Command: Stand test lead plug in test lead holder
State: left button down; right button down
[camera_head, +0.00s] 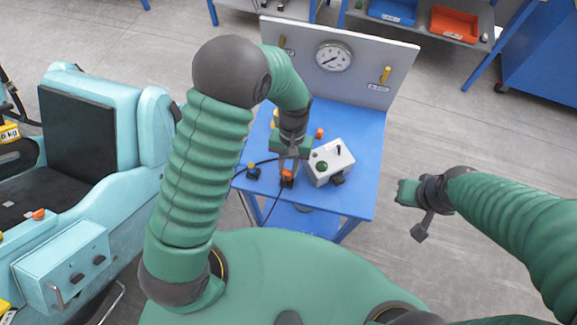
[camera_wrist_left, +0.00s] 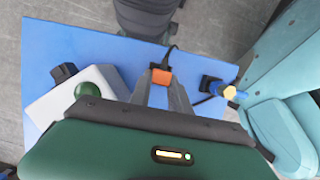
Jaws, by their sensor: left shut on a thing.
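An orange plug (camera_head: 287,175) with a black lead is between the fingers of my left gripper (camera_head: 287,170), low over the front of the blue table. In the left wrist view, the orange plug (camera_wrist_left: 160,77) is at the tips of the shut left gripper (camera_wrist_left: 161,90). A dark piece shows under the plug, but I cannot tell whether it is a holder or whether they touch. A small black block with a yellow-topped blue piece (camera_wrist_left: 231,92) stands beside it. I cannot identify the test lead holder surely. My right gripper (camera_head: 416,212) hangs clear of the table, its opening unclear.
A grey box (camera_head: 330,162) with a green button stands just right of the left gripper. A panel with a gauge (camera_head: 334,57) rises at the table's (camera_head: 362,180) back. Floor is free right of the table.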

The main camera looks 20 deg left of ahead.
pick_arm(q)
jog(key=shift+f+b, duration=0.55)
jog(key=shift+f, duration=0.5)
jog(key=c, duration=1.1)
grip_release()
jog(key=shift+c, duration=0.2)
jog(key=b+v, duration=0.1)
jog(key=v, duration=1.6)
jog(key=shift+b, duration=0.3)
jog(key=shift+f, duration=0.1)
jog(key=s+a+f+t+b, duration=0.1)
jog(key=s+a+f+t, duration=0.4)
jog(key=s+a, duration=0.3)
jog(key=shift+s+f+t, duration=0.25)
jog(key=shift+s+t, duration=0.25)
jog(key=shift+s, duration=0.35)
